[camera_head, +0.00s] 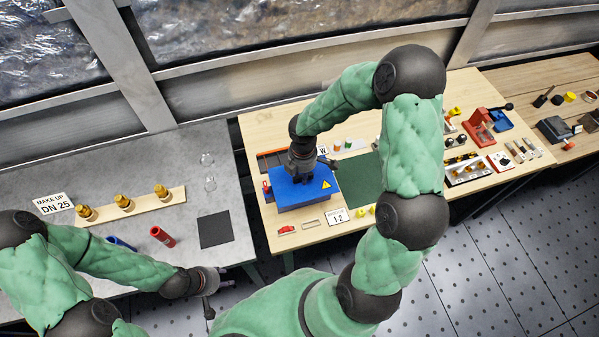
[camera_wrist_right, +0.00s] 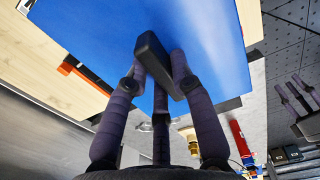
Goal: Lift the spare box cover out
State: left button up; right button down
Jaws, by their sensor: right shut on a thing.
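The blue box cover (camera_head: 290,197), with a yellow warning triangle (camera_head: 326,184), is on the left part of the wooden bench. My right gripper (camera_head: 303,176) points down at it from above. In the right wrist view the fingers (camera_wrist_right: 163,70) are shut on the black handle (camera_wrist_right: 158,64) of the blue cover (camera_wrist_right: 100,28). The cover hides what is under it, and I cannot tell whether it is clear of the box. My left gripper (camera_head: 212,292) hangs empty by the grey table's front edge, its fingers apart in the wrist view (camera_wrist_right: 301,92).
A "1-2" label card (camera_head: 337,216) and a red part (camera_head: 287,230) lie in front of the cover. A green mat (camera_head: 360,182) is to its right, partly behind my arm. The grey table holds brass fittings (camera_head: 124,202), a red cylinder (camera_head: 162,236) and a dark square (camera_head: 215,230).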

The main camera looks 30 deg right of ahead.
jog(key=s+a+r, duration=0.2)
jog(key=s+r, duration=0.2)
jog(key=s, duration=0.5)
jog(key=shift+s+a+r, duration=0.15)
jog(key=shift+a+r, duration=0.05)
jog(key=shift+r, duration=0.2)
